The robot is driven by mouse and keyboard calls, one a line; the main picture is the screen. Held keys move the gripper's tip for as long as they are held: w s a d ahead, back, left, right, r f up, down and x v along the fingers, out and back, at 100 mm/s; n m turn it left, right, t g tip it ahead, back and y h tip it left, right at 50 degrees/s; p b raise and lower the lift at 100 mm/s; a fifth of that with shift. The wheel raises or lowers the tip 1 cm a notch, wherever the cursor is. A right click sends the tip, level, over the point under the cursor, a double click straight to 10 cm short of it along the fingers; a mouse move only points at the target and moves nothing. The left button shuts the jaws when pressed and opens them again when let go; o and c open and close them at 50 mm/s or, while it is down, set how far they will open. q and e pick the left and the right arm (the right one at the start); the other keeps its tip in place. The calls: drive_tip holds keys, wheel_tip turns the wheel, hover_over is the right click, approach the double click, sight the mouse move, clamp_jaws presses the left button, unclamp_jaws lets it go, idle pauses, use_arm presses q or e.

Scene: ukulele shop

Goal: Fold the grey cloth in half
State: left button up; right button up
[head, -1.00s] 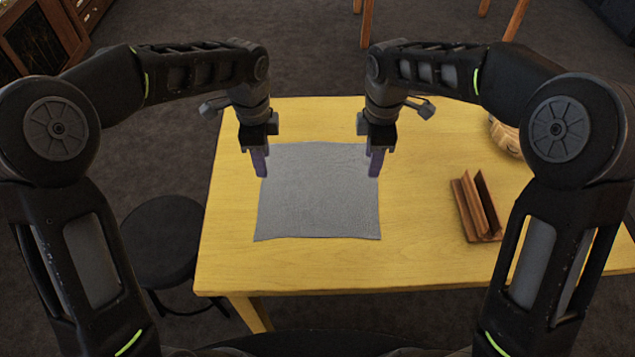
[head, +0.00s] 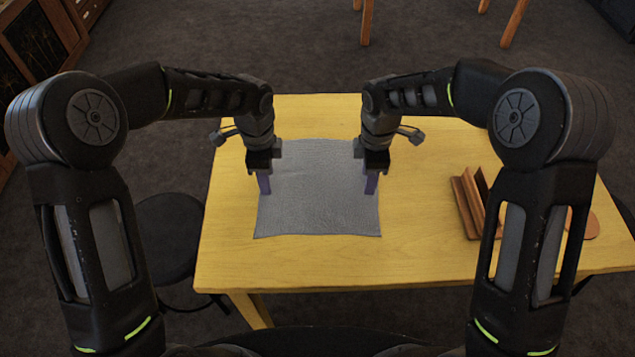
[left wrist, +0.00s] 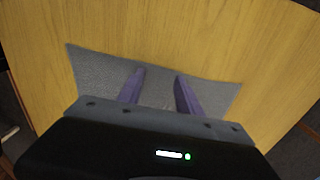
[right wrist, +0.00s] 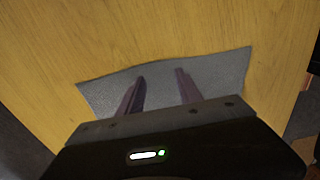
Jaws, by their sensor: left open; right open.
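The grey cloth (head: 318,205) lies flat and unfolded on the yellow wooden table (head: 420,240). My left gripper (head: 264,186) is over the cloth's left side, and my right gripper (head: 371,187) is over its right side. Both point down. In the left wrist view, the open fingers (left wrist: 160,78) straddle part of the cloth (left wrist: 105,72) near one edge. In the right wrist view, the open fingers (right wrist: 160,76) are also over the cloth (right wrist: 222,75). Neither gripper holds cloth. I cannot tell whether the fingertips touch it.
A brown wooden stand (head: 470,203) sits on the table to the right, partly behind my right arm. A dark round stool (head: 168,235) stands on the floor left of the table. The table between cloth and stand is clear.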

use_arm(q)
drive_tip(key=shift+f, duration=0.2)
use_arm(e)
drive_tip(key=shift+f, duration=0.25)
use_arm(q)
drive_tip(key=shift+r, duration=0.1)
drive_tip(key=shift+c, duration=0.3)
use_arm(e)
drive_tip(key=shift+r, duration=0.1)
drive_tip(key=shift+c, duration=0.3)
use_arm(q)
drive_tip(key=shift+c, duration=0.3)
use_arm(e)
drive_tip(key=shift+c, duration=0.3)
use_arm(q)
clamp_jaws()
use_arm(e)
clamp_jaws()
drive_tip(key=shift+r, duration=0.1)
